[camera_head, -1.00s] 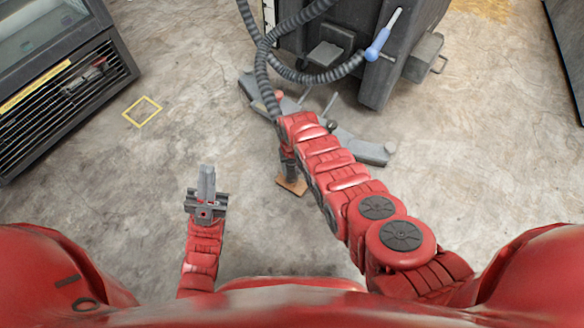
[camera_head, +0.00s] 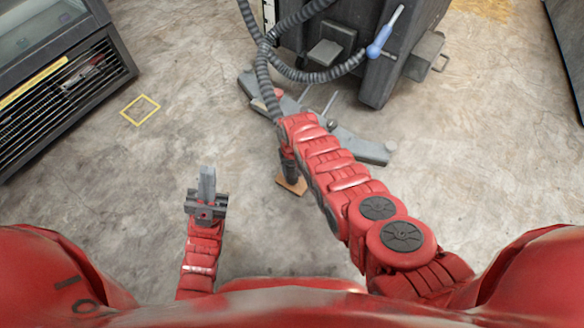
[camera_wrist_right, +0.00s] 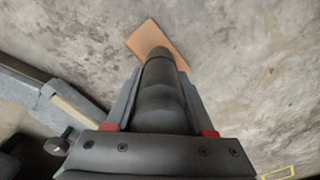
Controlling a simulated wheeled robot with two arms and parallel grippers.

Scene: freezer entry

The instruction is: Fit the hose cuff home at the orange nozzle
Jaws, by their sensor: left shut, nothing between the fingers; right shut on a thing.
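My right gripper (camera_head: 290,172) points down at the end of the red arm, mostly hidden behind my wrist. In the right wrist view, it (camera_wrist_right: 160,80) is shut on a dark grey, rounded tube-like piece, which looks like the hose cuff (camera_wrist_right: 161,103). The ribbed grey hose (camera_head: 263,75) runs down behind my right wrist; its join to the cuff is hidden. A small salmon-orange part (camera_head: 277,92) shows beside the hose on the grey base, but I cannot tell whether it is the nozzle. My left gripper (camera_head: 207,172) is shut and empty, over bare floor.
A tan flat square (camera_head: 292,186) lies below my right gripper. A grey angled base (camera_head: 372,151) lies beyond my right wrist, before a dark machine (camera_head: 400,60) with a blue-handled tool (camera_head: 377,46). A dark cabinet (camera_head: 60,85) stands left. Floor at right is clear.

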